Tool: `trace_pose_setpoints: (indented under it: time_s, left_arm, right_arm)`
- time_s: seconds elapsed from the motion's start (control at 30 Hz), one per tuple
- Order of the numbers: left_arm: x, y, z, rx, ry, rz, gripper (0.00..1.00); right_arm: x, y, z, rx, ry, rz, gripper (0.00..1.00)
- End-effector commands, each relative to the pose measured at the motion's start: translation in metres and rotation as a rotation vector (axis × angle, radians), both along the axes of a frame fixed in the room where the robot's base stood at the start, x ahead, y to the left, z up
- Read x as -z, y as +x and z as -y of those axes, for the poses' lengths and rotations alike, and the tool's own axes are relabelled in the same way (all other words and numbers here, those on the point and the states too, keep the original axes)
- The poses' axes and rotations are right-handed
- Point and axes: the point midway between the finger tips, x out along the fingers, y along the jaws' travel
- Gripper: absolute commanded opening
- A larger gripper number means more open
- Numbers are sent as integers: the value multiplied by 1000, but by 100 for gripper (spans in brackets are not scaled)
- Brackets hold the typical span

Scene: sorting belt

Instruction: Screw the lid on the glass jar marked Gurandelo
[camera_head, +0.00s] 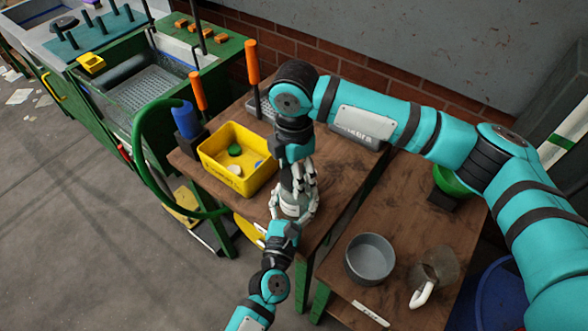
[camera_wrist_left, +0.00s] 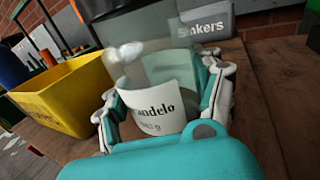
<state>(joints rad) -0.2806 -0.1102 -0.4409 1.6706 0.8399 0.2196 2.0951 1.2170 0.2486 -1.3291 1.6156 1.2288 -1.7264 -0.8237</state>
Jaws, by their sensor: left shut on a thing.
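The glass jar (camera_head: 293,207) stands near the left edge of the brown table. In the left wrist view the jar (camera_wrist_left: 155,98) is upright, with a white label whose visible letters end in "andelo". My left gripper (camera_head: 292,213) is shut around its side, and its fingers flank the label in the wrist view. My right gripper (camera_head: 298,178) points down from above, right over the jar's top. Its fingers overlap the jar in the head view, so I cannot tell what they hold. The yellow bin (camera_head: 217,165) beside the jar holds a green disc (camera_head: 235,150) and a whitish disc (camera_head: 234,169).
A grey box marked "Sinkers" (camera_wrist_left: 205,22) stands behind the jar. A grey pot (camera_head: 370,262) and a jug (camera_head: 437,266) stand on the nearer table at the right. Orange-handled tools (camera_head: 252,62) rise behind the bin. Bare wood lies right of the jar.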

Motion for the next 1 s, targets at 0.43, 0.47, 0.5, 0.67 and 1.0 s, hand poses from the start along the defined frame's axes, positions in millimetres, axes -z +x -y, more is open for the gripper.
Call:
trace_pose_setpoints:
  time_s: [0.43,0.47,0.5,0.67,1.0]
  left_arm:
    - [0,0,0,0,0,1,0]
    - [0,0,0,0,0,1,0]
    - [0,0,0,0,0,1,0]
    - [0,0,0,0,0,0,0]
    - [0,0,0,0,0,0,0]
  right_arm:
    - [8,0,0,5,0,0,53]
    - [8,0,0,16,1,-1,53]
    - [8,0,0,45,1,-1,53]
    - [8,0,-2,349,2,-4,53]
    - [9,4,-1,1321,1,-7,53]
